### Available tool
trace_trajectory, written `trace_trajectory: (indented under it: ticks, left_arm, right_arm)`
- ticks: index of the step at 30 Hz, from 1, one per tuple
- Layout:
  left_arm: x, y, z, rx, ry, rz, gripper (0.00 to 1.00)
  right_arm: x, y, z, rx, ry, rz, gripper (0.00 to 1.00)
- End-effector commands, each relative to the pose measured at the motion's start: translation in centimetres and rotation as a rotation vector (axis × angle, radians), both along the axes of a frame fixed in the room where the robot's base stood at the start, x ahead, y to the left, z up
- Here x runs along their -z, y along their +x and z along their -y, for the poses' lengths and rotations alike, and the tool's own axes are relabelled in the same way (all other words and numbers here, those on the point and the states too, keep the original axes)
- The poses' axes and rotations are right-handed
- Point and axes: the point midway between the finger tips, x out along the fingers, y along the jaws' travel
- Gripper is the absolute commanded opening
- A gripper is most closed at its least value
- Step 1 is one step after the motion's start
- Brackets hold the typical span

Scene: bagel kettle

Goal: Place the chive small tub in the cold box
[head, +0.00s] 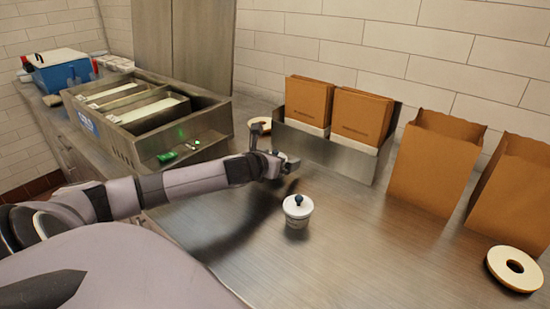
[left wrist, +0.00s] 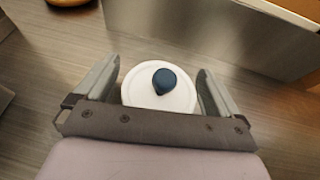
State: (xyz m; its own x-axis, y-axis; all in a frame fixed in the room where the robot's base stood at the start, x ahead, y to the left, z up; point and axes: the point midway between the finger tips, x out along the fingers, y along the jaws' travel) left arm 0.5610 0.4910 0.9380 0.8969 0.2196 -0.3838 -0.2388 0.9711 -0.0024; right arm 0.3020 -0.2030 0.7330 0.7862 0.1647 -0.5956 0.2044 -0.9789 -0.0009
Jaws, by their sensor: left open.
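A small white tub (head: 298,208) with a dark blue knob on its lid stands upright on the steel counter. Whether it is the chive tub is not legible. The left wrist view shows the tub (left wrist: 150,98) from above, framed by my two fingers. My left gripper (head: 287,164) is open and empty, above and apart from the tub in the head view. The cold box (head: 122,146) is an open steel box with compartments and a blue-and-white label, at left on the counter. My right gripper is not in view.
A steel holder (head: 330,153) with brown paper bags stands behind the tub, with more bags (head: 433,160) to its right. A bagel (head: 515,269) lies at right, another (head: 260,124) near the back. A blue container (head: 62,72) stands far left. The counter around the tub is clear.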

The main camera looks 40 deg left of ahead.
Motion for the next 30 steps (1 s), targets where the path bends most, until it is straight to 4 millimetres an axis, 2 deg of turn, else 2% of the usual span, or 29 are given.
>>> trace_trajectory:
  ticks: [5, 18, 30]
  left_arm:
    - [-0.4, -0.9, 0.1, 0.0, 0.002, -0.001, 0.97]
    - [-2.4, -5.6, 1.4, 0.003, 0.004, -0.003, 0.97]
    - [-3.9, -8.4, 2.0, 0.0, 0.005, -0.003, 0.97]
  right_arm:
    - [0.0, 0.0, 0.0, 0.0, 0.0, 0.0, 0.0]
    - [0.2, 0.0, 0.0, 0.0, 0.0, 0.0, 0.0]
    - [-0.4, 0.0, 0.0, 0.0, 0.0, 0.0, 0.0]
